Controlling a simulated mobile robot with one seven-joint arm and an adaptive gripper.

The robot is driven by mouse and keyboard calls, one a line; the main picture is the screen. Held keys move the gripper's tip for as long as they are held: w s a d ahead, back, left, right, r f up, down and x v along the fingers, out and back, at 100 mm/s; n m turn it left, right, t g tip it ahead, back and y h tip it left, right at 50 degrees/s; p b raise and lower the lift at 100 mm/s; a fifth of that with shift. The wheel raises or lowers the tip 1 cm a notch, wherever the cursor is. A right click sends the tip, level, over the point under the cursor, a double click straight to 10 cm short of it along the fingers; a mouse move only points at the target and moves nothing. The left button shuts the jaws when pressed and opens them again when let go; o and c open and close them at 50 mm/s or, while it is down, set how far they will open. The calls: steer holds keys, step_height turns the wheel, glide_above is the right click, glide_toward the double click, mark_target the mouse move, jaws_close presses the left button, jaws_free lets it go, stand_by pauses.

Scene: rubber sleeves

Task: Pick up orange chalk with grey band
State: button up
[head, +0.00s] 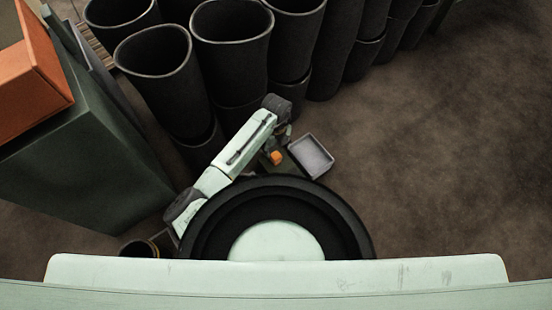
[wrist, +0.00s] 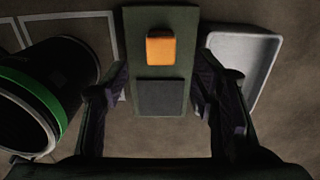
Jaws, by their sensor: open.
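The orange chalk (wrist: 161,47) is a small rounded block on a dark green board (wrist: 187,25) in the wrist view. No grey band is clear on it. A dark grey square (wrist: 161,97) lies on the same board, nearer to me. My gripper (wrist: 164,78) is open and empty. Its fingers stand either side of the board, with the chalk ahead of them and apart from them. In the head view the orange chalk (head: 277,157) shows beside the end of my arm, which largely hides the gripper.
A pale grey tray (head: 328,170) stands just right of the board. Several tall black sleeves (head: 232,62) stand behind. A dark green box (head: 85,165) is at left. A black cylinder with a green band (wrist: 36,103) is close on the left. Floor at right is clear.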

mark_target(276, 156)
step_height(276, 156, down, 7)
steer(key=shift+f+b, duration=0.15)
steer(key=shift+b, duration=0.55)
steer(key=shift+w, duration=0.1)
steer(key=shift+c, duration=0.3)
jaws_close()
